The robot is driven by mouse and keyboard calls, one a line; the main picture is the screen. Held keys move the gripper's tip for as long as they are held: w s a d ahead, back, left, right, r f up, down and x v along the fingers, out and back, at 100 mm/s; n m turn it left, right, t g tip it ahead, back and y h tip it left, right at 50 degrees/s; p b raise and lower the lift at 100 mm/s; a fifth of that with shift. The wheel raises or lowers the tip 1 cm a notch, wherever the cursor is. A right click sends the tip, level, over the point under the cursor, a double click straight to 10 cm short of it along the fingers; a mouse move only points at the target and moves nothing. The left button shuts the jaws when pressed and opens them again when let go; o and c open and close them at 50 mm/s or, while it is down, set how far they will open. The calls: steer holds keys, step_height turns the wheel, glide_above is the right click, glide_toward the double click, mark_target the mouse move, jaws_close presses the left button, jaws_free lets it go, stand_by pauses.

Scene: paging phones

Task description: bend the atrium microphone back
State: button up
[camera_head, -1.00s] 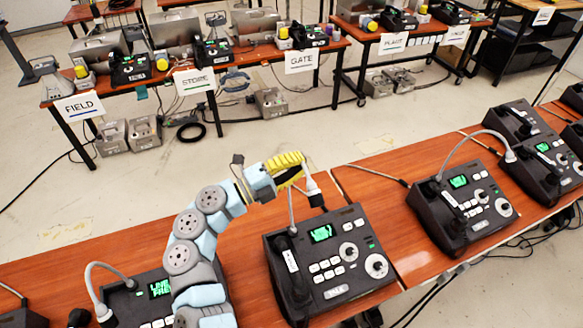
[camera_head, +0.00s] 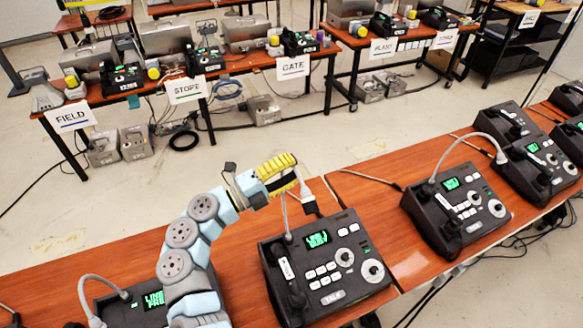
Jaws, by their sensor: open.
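Several dark paging phones with gooseneck microphones stand on the near wooden bench; I cannot read which is labelled atrium. The middle phone (camera_head: 325,292) has a lit green screen and a "TALK" key. Its thin gooseneck (camera_head: 285,218) rises to my gripper, and its microphone head (camera_head: 308,197) hangs down just right of the fingers. My gripper (camera_head: 284,178), with yellow ribbed fingers, is open at the top of this neck; whether it touches is unclear. The left phone (camera_head: 118,312) is partly hidden by my arm, its neck bent left. The right phone (camera_head: 455,222) has its neck arched over to the right.
Further phones (camera_head: 545,160) stand at the bench's right end, close together. Cables (camera_head: 365,177) lie along the bench's far edge. Bare bench (camera_head: 375,205) shows between the middle and right phones.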

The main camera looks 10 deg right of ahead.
steer(key=v, duration=1.2)
steer(key=shift+f, duration=0.1)
